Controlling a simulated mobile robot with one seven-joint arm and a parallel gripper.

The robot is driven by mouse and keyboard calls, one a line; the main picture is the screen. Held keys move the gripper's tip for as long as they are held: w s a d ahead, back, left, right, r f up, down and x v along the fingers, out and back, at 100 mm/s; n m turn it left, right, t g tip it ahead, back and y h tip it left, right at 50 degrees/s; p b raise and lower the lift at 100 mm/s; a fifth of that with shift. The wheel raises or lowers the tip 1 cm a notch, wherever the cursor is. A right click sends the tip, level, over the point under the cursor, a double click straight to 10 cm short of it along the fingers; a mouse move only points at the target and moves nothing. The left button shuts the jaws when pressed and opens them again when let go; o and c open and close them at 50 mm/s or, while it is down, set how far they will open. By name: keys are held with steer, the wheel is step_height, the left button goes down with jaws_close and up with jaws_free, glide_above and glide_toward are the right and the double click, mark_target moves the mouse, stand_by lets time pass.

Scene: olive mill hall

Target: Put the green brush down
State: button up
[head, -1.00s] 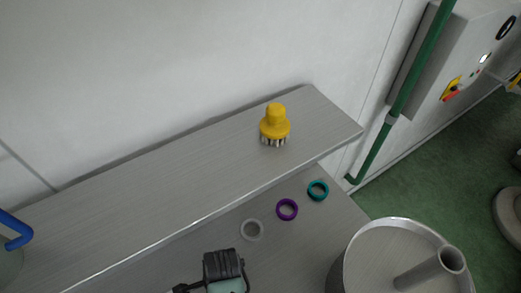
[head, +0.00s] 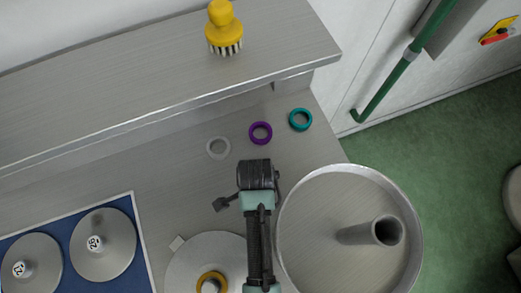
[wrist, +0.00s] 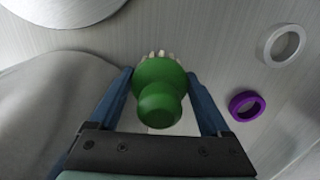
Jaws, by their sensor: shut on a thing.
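The green brush (wrist: 160,88) is between the two blue fingers of my gripper (wrist: 160,80) in the wrist view. The fingers are shut on it. Its round knob faces the camera and its pale bristles show at the far end. I cannot tell whether the bristles touch the grey metal bench (head: 190,180) below. In the head view the fingers and the green brush are hidden behind my wrist, above the bench between the round pan and the rings.
A yellow brush (head: 223,28) stands on the raised shelf (head: 120,85). Grey (head: 218,148), purple (head: 260,133) and teal (head: 300,119) rings lie on the bench. A round pan with a post (head: 350,185) stands right. A disc (head: 190,270) and a blue mat with weights (head: 140,250) lie left.

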steer(key=shift+w+f, duration=0.1)
steer(key=shift+f, duration=3.35)
steer(key=shift+f, duration=0.2)
steer(key=o, duration=1.3)
steer(key=shift+c, duration=0.2)
step_height(320, 180, up, 12)
steer(key=shift+r, duration=0.25)
